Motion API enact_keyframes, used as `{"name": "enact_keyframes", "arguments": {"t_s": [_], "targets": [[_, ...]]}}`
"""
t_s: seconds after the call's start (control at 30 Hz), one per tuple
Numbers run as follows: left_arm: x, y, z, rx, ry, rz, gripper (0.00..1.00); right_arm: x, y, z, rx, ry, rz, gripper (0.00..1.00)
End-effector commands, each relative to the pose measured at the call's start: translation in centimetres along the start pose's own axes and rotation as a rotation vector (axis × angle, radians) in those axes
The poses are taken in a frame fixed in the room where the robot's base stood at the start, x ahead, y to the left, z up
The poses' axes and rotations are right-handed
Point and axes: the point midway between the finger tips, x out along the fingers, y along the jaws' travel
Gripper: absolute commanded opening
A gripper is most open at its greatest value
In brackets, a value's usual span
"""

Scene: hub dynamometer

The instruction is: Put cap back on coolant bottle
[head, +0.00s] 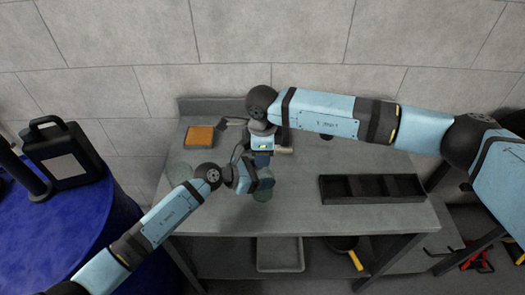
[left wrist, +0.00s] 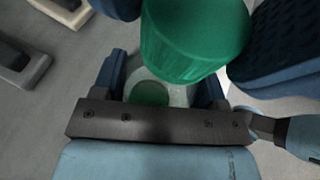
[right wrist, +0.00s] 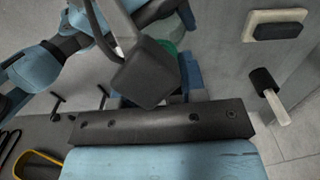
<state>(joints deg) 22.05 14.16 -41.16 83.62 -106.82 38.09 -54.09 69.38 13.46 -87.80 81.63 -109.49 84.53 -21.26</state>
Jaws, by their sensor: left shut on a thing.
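A green cylindrical cap (left wrist: 195,40) shows large in the left wrist view, with dark blue finger pads on both sides. Beyond its lower edge is a pale translucent ring with green inside, which looks like the coolant bottle (left wrist: 150,93), between my left fingers. My left gripper (head: 262,183) appears shut on it, low over the table. My right gripper (head: 262,160) points down just above and behind my left gripper, close to the cap. In the right wrist view a dark block hides much between its fingers, and only a bit of green (right wrist: 168,47) shows. Whether cap and bottle touch is unclear.
An orange sponge (head: 200,137) lies at the back left of the grey table. A black divided tray (head: 372,200) is on the right. A black jug (head: 62,155) stands on a blue drum.

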Motion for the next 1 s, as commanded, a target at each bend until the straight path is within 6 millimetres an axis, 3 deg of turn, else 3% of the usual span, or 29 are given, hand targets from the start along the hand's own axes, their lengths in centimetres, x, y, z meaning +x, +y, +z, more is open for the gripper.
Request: {"name": "enact_keyframes", "arguments": {"t_s": [0.03, 0.1, 0.17, 0.2, 0.3, 0.63, 1.0], "targets": [[0.0, 0.0, 0.0, 0.000, 0.000, 0.000, 0.00, 0.0, 0.0, 0.0, 0.000, 0.000, 0.000, 0.19], [0.0, 0.0, 0.0, 0.000, 0.000, 0.000, 0.00, 0.0, 0.0, 0.0, 0.000, 0.000, 0.000, 0.09], [0.0, 0.0, 0.0, 0.000, 0.000, 0.000, 0.00, 0.0, 0.0, 0.0, 0.000, 0.000, 0.000, 0.09], [0.0, 0.0, 0.0, 0.000, 0.000, 0.000, 0.00, 0.0, 0.0, 0.0, 0.000, 0.000, 0.000, 0.44], [0.0, 0.0, 0.0, 0.000, 0.000, 0.000, 0.00, 0.0, 0.0, 0.0, 0.000, 0.000, 0.000, 0.63], [0.0, 0.0, 0.0, 0.000, 0.000, 0.000, 0.00, -0.4, 0.0, 0.0, 0.000, 0.000, -0.001, 0.63], [0.0, 0.0, 0.0, 0.000, 0.000, 0.000, 0.00, -4.5, 0.0, 0.0, 0.000, 0.000, -0.001, 0.63]]}}
